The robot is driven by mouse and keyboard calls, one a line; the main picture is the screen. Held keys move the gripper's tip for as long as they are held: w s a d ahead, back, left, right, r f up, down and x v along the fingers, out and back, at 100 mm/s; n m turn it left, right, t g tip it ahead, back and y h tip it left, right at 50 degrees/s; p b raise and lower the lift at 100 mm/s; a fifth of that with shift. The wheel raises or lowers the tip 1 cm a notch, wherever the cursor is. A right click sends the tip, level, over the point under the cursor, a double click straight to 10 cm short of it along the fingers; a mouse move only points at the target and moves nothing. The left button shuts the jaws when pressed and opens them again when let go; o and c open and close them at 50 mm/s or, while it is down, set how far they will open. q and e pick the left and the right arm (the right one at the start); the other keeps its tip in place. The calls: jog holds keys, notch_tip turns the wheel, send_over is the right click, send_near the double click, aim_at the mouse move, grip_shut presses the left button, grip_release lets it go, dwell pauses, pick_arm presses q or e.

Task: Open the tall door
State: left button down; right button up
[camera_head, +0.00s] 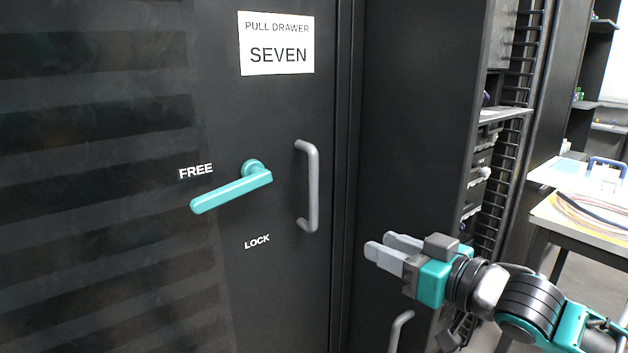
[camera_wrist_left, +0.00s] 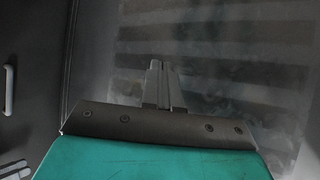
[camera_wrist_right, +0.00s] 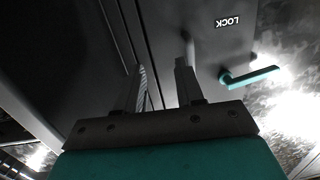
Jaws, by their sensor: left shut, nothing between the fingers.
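The tall black door (camera_head: 270,290) fills the left of the head view and looks closed. It carries a teal lever (camera_head: 232,190), slanting down to the left between the FREE and LOCK labels, and a grey upright pull handle (camera_head: 312,187). My right gripper (camera_head: 384,250) is open and empty, right of and below the pull handle, apart from it. In the right wrist view, the lever (camera_wrist_right: 250,77) is to the right and the pull handle (camera_wrist_right: 188,48) is partly behind a finger. My left gripper (camera_wrist_left: 161,66) is shut and empty, facing a dark striped panel; the head view does not show it.
A dark panel (camera_head: 415,130) stands right of the door, with another grey handle (camera_head: 400,330) low down, close to my right gripper. Further right are an equipment rack (camera_head: 484,165) and a table (camera_head: 605,222) with coiled cable. A sign reading SEVEN (camera_head: 277,44) is above the lever.

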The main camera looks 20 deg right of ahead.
aim_at(317, 173)
notch_tip(317, 173, up, 10)
jog(key=s+a+n+y, duration=0.2)
jog(key=a+y, duration=0.1)
jog(key=p+x, duration=0.2)
jog(key=x, duration=1)
jog(key=shift+d, duration=0.2)
jog(key=shift+w+a, duration=0.2)
jog(key=shift+w, duration=0.2)
pick_arm(q)
jog(key=shift+s+a+r, duration=0.15)
jog(key=shift+a+r, duration=0.3)
jog(key=shift+r, duration=0.15)
jog(key=shift+w+r, duration=0.15)
jog(key=shift+w, duration=0.05)
pick_arm(e)
grip_shut()
